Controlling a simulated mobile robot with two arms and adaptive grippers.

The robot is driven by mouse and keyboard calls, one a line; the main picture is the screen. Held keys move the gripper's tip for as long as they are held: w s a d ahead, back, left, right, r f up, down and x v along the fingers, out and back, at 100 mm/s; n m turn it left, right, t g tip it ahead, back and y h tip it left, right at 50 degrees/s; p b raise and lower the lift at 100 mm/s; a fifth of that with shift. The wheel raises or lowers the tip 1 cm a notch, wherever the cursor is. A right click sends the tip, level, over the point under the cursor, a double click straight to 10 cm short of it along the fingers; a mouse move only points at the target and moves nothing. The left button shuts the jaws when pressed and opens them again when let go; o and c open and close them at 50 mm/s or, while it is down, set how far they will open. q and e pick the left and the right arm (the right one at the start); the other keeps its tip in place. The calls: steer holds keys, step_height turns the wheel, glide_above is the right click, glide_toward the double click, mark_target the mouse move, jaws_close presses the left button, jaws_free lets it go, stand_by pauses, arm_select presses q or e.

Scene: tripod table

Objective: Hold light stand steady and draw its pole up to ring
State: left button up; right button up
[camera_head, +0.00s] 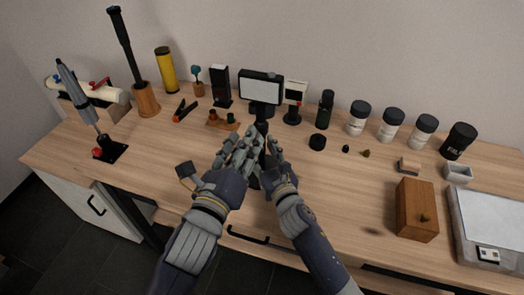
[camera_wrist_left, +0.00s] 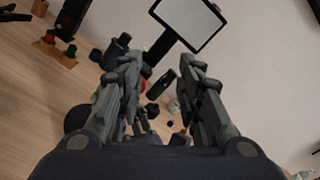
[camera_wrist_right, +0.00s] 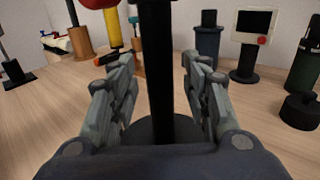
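The light stand has a pale rectangular panel (camera_head: 260,87) in a black frame, on a black pole (camera_head: 262,126) near the table's middle. Its panel also shows at the top of the left wrist view (camera_wrist_left: 190,18). My left gripper (camera_head: 243,142) is beside the pole at its left, fingers apart; a dark cylindrical part (camera_wrist_left: 161,84) shows between them. My right gripper (camera_head: 274,148) is at the pole's right. In the right wrist view its fingers stand either side of the pole (camera_wrist_right: 157,75), with narrow gaps. The round black base (camera_wrist_right: 150,130) is partly hidden. I cannot make out the ring.
Behind stand a yellow cylinder (camera_head: 165,69), a black box-shaped device (camera_head: 220,86) and a small screen device (camera_head: 294,100). Several jars, including a white one (camera_head: 358,117), line the right. A wooden box (camera_head: 417,208) and a scale (camera_head: 492,225) are at the far right. Front right tabletop is mostly clear.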

mark_target(258, 113)
jaws_close()
arm_select(q)
steer(key=shift+o, duration=0.9)
steer(key=w+d+m+h, duration=0.1)
steer(key=w+m, duration=0.2)
steer(key=w+d+m+g+h, duration=0.1)
steer(key=w+m, duration=0.2)
steer(key=w, duration=0.1)
steer(key=w+d+m+h, duration=0.1)
steer(key=w+m, duration=0.2)
steer(key=w, duration=0.1)
steer(key=shift+w+d+m+g+h, duration=0.2)
steer(key=shift+d+m+g+h, duration=0.1)
steer(key=shift+d+g, duration=0.1)
